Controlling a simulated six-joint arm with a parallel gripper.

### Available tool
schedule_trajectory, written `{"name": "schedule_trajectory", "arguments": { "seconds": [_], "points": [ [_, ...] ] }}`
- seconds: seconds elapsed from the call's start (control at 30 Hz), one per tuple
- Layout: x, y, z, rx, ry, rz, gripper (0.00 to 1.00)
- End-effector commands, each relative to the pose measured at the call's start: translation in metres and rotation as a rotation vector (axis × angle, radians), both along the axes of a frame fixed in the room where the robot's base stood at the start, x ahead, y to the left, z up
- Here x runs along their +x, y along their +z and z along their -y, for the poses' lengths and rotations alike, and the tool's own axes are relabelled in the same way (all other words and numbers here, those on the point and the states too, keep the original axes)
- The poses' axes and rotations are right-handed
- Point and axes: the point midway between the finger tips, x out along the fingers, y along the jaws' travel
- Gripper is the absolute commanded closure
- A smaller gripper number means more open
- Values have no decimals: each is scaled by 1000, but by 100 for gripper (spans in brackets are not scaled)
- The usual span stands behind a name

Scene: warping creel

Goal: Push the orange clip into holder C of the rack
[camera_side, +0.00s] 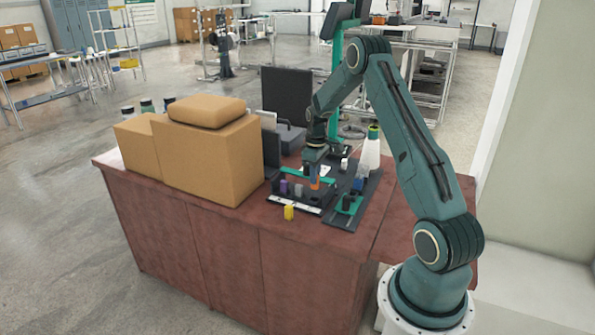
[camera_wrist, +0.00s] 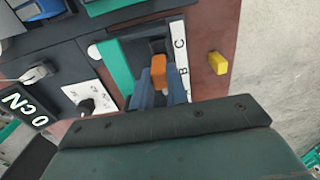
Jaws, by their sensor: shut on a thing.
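The orange clip (camera_side: 315,183) is between the fingers of my gripper (camera_side: 316,175), over the dark rack (camera_side: 322,205). In the wrist view the orange clip (camera_wrist: 158,72) sticks out beyond the two blue-grey fingers of my gripper (camera_wrist: 159,80), which are shut on it. The rack has a white label strip (camera_wrist: 179,55) with the letters C and B readable. The clip is beside this strip, near the B and C letters. The holder under the clip is hidden, and I cannot tell whether the clip touches it.
A yellow block (camera_side: 289,212) lies on the brown table in front of the rack; a purple piece (camera_side: 284,187) and a grey piece (camera_side: 299,190) stand at the rack. Cardboard boxes (camera_side: 210,150) stand left.

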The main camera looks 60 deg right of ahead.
Motion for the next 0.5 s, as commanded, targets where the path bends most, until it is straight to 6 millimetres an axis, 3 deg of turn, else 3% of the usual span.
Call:
{"name": "schedule_trajectory", "arguments": {
  "seconds": [0.27,0.5],
  "points": [
    [0,-25,0,2,0,-1,100],
    [0,-25,0,0,0,0,100]
  ]
}}
